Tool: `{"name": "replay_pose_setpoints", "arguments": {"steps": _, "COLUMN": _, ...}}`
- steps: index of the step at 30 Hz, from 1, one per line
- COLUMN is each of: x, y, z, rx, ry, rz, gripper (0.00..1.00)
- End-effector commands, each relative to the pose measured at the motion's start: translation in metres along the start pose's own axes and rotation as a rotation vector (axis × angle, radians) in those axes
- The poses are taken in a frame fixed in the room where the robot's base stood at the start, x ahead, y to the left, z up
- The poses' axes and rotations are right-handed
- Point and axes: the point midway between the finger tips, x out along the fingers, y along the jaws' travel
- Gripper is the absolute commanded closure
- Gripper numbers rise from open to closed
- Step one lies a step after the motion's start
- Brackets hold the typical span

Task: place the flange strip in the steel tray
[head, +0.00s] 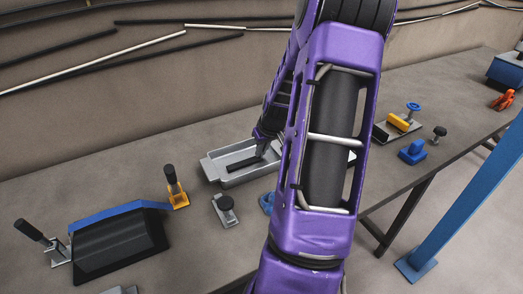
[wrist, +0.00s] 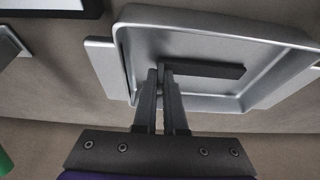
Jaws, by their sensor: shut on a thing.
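The steel tray (head: 222,177) sits on the bench near the back wall in the head view, and it fills the upper right of the wrist view (wrist: 140,14). The flange strip is a dark, narrow bar (wrist: 205,70) inside the tray's outline, apparently at or just above the floor of the tray. My gripper (wrist: 163,72) is shut on the strip's left end in the wrist view. In the head view the strip (head: 243,163) shows over the tray, and my arm hides the tray's right end.
A black block with a blue edge (head: 118,245) and toggle clamps (head: 176,188) stand left of the tray. A small clamp (head: 226,210) lies in front of it. Blue and orange fixtures (head: 412,152) stand to the right. Rods (head: 90,62) hang on the wall behind.

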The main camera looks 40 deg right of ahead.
Motion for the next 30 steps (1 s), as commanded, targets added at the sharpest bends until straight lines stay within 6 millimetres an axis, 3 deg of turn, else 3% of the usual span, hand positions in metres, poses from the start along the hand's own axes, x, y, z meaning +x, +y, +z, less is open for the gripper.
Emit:
{"name": "replay_pose_setpoints", "arguments": {"steps": 8, "x": 0.003, "y": 0.000, "z": 0.001, "rx": 0.000, "ry": 0.000, "rz": 0.000, "gripper": 1.00}}
{"name": "replay_pose_setpoints", "arguments": {"steps": 9, "x": 0.002, "y": 0.000, "z": 0.001, "rx": 0.000, "ry": 0.000, "rz": 0.000, "gripper": 0.86}}
{"name": "replay_pose_setpoints", "arguments": {"steps": 13, "x": 0.002, "y": 0.000, "z": 0.001, "rx": 0.000, "ry": 0.000, "rz": 0.000, "gripper": 0.63}}
{"name": "replay_pose_setpoints", "arguments": {"steps": 14, "x": 0.002, "y": 0.000, "z": 0.001, "rx": 0.000, "ry": 0.000, "rz": 0.000, "gripper": 0.61}}
{"name": "replay_pose_setpoints", "arguments": {"steps": 25, "x": -0.005, "y": 0.001, "z": -0.001, "rx": 0.000, "ry": 0.001, "rz": 0.001, "gripper": 0.61}}
{"name": "replay_pose_setpoints", "arguments": {"steps": 30, "x": -0.034, "y": 0.002, "z": -0.001, "rx": 0.000, "ry": 0.002, "rz": 0.004, "gripper": 0.61}}
